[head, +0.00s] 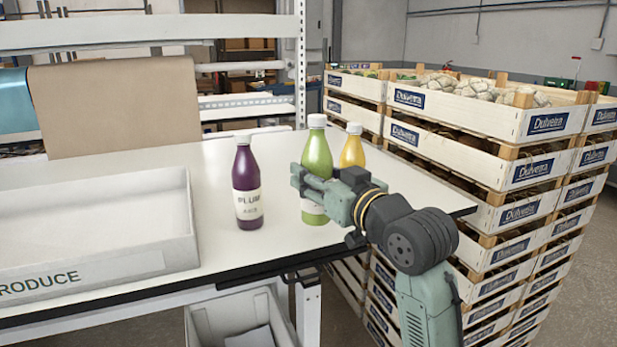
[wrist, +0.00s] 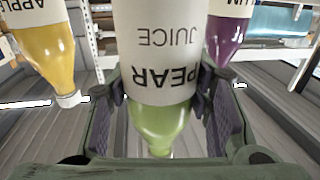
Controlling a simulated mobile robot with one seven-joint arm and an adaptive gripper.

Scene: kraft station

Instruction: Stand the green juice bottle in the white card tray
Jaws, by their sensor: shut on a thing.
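The green pear juice bottle (head: 317,152) stands upright on the white table, with a white cap. My gripper (head: 318,184) is shut on its middle from the front right, hiding part of its label. In the wrist view the bottle (wrist: 160,125) appears upside down between the two fingers of my gripper (wrist: 162,90), its label reading PEAR JUICE. The white card tray (head: 165,262) lies at the left of the table, marked PRODUCE. Its visible interior is empty.
A purple plum bottle (head: 247,190) stands between the tray and the green bottle. A yellow apple bottle (head: 352,148) stands just behind right of the green one. Stacked wooden crates (head: 520,170) flank the table's right. A brown sheet (head: 115,105) stands behind.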

